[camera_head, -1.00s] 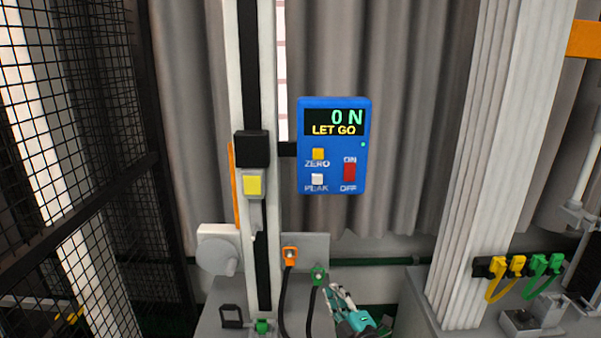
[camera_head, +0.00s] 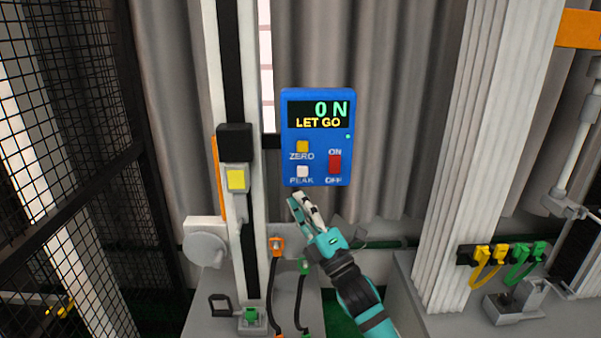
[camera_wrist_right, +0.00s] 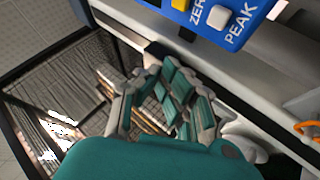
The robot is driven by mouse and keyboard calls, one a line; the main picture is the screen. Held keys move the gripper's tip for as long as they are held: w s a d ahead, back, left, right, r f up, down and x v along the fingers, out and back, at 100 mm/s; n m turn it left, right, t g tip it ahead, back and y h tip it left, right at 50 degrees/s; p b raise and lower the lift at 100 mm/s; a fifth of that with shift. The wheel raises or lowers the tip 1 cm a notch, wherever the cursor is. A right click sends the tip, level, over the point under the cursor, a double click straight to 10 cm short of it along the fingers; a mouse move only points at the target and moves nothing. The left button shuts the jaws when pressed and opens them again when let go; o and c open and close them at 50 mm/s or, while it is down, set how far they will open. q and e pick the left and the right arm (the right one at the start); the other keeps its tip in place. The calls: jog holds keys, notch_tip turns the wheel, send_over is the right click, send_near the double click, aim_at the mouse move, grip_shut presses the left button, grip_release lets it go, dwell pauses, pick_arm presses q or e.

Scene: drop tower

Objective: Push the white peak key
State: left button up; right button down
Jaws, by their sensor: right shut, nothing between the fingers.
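The white PEAK key (camera_head: 302,172) is on the lower left of the blue control box (camera_head: 343,118), below the yellow ZERO key (camera_head: 302,147). The box's display reads "0 N" and "LET GO". My right gripper (camera_head: 301,197) is shut and empty, its fingertips just below the PEAK key in the head view. Whether it touches the box cannot be told there. In the right wrist view the white key (camera_wrist_right: 218,17) shows at the top, beyond and apart from the gripper fingers (camera_wrist_right: 170,75). My left gripper is not in view.
A red ON/OFF switch (camera_head: 334,163) sits right of the keys. A pale column with a black slot and a yellow button (camera_head: 236,180) stands left of the box. Orange (camera_head: 277,246) and green connectors with black cables are below. A black mesh fence (camera_head: 75,100) is at left.

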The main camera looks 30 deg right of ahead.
aim_at(302, 171)
jog(key=shift+w+d+b, duration=0.45)
jog(key=shift+w+d, duration=0.35)
jog(key=shift+w, duration=0.45)
jog(key=shift+w+d+b, duration=0.5)
jog(key=shift+w+d, duration=0.25)
jog(key=shift+w, duration=0.5)
jog(key=shift+w+d+b, duration=0.45)
jog(key=shift+w+d, duration=0.35)
jog(key=shift+w, duration=0.45)
jog(key=shift+w+d, duration=0.2)
jog(key=shift+w, duration=0.2)
jog(key=shift+w+d+b, duration=0.25)
jog(key=shift+w+b, duration=0.15)
jog(key=shift+b, duration=0.15)
jog(key=shift+s, duration=0.1)
jog(key=shift+s+a, duration=0.45)
jog(key=shift+s, duration=0.3)
